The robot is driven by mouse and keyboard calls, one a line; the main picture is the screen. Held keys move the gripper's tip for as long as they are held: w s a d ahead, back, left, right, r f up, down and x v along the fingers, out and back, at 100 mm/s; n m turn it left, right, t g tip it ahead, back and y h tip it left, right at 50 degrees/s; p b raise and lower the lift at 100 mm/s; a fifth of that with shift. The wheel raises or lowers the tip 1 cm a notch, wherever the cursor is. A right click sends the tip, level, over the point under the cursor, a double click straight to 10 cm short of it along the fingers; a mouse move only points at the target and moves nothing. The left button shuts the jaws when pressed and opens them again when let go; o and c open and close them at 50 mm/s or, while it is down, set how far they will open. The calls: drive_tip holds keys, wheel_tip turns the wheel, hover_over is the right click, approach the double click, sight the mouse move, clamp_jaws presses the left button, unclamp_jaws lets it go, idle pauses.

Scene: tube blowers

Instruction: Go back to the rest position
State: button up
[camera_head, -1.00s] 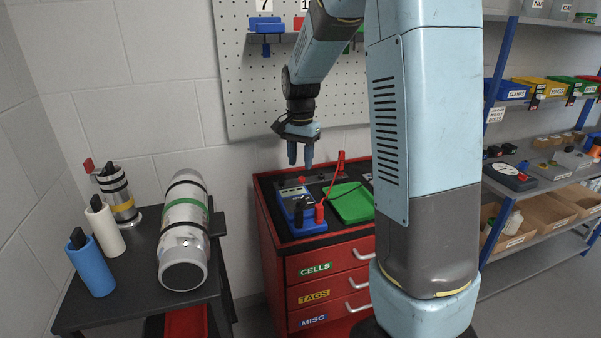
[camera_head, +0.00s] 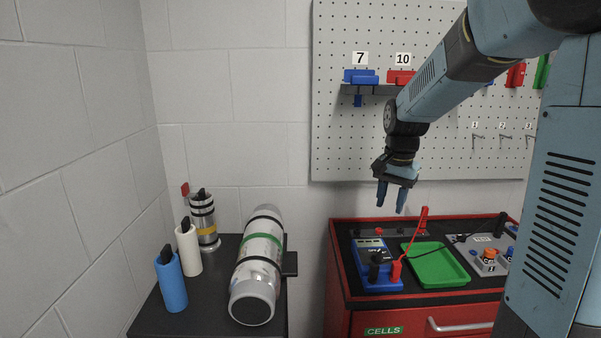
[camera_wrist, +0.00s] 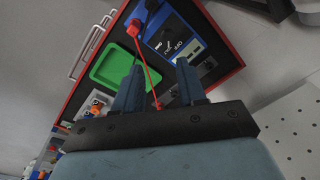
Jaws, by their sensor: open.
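My gripper (camera_head: 391,197) hangs in the air above the back of the red cabinet (camera_head: 338,283), in front of the pegboard (camera_head: 330,140). Its two blue fingers point down, stand apart and hold nothing. In the wrist view my gripper (camera_wrist: 160,85) also shows open, with the cabinet top beyond it. My arm reaches in from the upper right and does not touch anything that I can see.
The cabinet top carries a blue meter (camera_head: 374,258) with red and black plugs, a green tray (camera_head: 437,266) and a grey test unit (camera_head: 487,252). A dark table (camera_head: 215,300) at left bears a large banded cylinder (camera_head: 258,262), a blue tube (camera_head: 171,282), a white tube (camera_head: 188,248) and a metal canister (camera_head: 204,220).

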drive_tip(key=s+r+n+t, duration=0.2)
drive_tip(key=s+r+n, duration=0.1)
drive_tip(key=s, duration=0.9)
drive_tip(key=s+r+n+t, duration=0.2)
drive_tip(key=s+r+n, duration=0.2)
drive_tip(key=s, duration=0.7)
drive_tip(key=shift+s+a+t, duration=0.2)
drive_tip(key=shift+s+t, duration=0.1)
drive_tip(key=shift+s, duration=0.1)
drive_tip(key=shift+d, duration=0.1)
